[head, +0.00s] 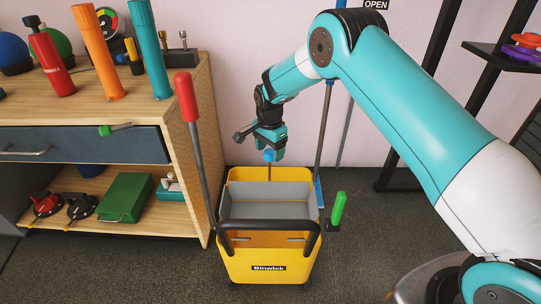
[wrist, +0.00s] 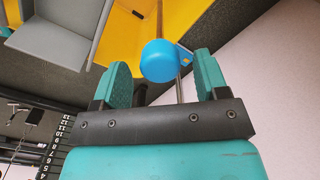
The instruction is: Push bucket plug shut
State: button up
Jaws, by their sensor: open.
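The yellow bucket (head: 268,262), labelled Binwick, stands on the dark floor with a grey insert (head: 265,192) in its top. A blue round knob (head: 269,156) on a thin rod shows at the bucket's far side; it may be the plug. My gripper (head: 270,146) is just above it, pointing down, and is open. In the wrist view, the blue knob (wrist: 158,61) lies between the spread teal fingers of my gripper (wrist: 163,73), with room on both sides. I cannot tell whether the plug is open or shut.
A black bar handle (head: 268,225) crosses the front. A wooden bench (head: 203,150) with bottles stands close left.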

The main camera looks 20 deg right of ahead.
aim_at(270, 160)
jog(key=shift+f, duration=0.45)
jog(key=shift+c, duration=0.2)
grip_shut()
jog(key=shift+f+b, duration=0.3)
jog(key=shift+f, duration=1.7)
jog(key=shift+o, duration=0.2)
grip_release()
jog(key=shift+r, duration=0.1)
notch_tip(270, 160, up, 17)
jog(key=p, duration=0.6)
